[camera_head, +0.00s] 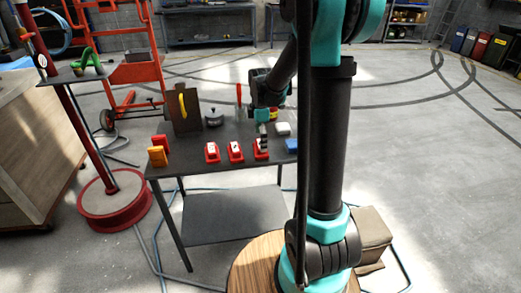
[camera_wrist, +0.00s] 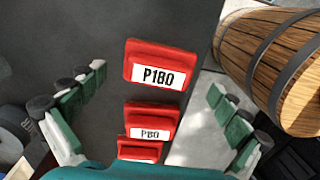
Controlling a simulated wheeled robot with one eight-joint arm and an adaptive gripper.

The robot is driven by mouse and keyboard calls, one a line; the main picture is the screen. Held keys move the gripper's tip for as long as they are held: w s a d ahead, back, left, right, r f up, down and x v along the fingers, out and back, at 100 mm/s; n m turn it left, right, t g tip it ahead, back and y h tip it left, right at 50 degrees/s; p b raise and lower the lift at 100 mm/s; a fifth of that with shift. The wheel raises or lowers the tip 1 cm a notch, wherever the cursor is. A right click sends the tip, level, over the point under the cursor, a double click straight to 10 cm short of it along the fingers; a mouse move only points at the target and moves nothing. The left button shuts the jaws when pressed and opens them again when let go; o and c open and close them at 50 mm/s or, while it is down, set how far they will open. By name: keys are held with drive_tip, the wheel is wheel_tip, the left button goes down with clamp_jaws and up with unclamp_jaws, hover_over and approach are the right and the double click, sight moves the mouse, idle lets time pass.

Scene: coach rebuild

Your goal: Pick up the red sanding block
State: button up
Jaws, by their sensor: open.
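Several coloured blocks stand on the dark table; three are red sanding blocks with white labels, in a row near its front edge. In the head view they are the left one (camera_head: 212,153), the middle one (camera_head: 235,151) and the right one (camera_head: 261,154). In the wrist view the nearest reads P180 (camera_wrist: 155,62), the one below it P80 (camera_wrist: 150,120); the third (camera_wrist: 138,149) is partly hidden by my gripper's body. My gripper (camera_head: 262,141) is open and empty over the right block. In the wrist view its fingers (camera_wrist: 157,81) spread wide either side of the row.
The dark table (camera_head: 190,168) also bears orange-yellow blocks (camera_head: 158,156), a white block (camera_head: 283,128), a blue block (camera_head: 291,145), a dark kettle-like item (camera_head: 213,118) and an upright board (camera_head: 184,108). A wooden barrel (camera_wrist: 275,60) stands beyond the table edge.

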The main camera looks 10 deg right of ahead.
drive_tip(key=shift+f, duration=1.55)
drive_tip(key=c, duration=1.2)
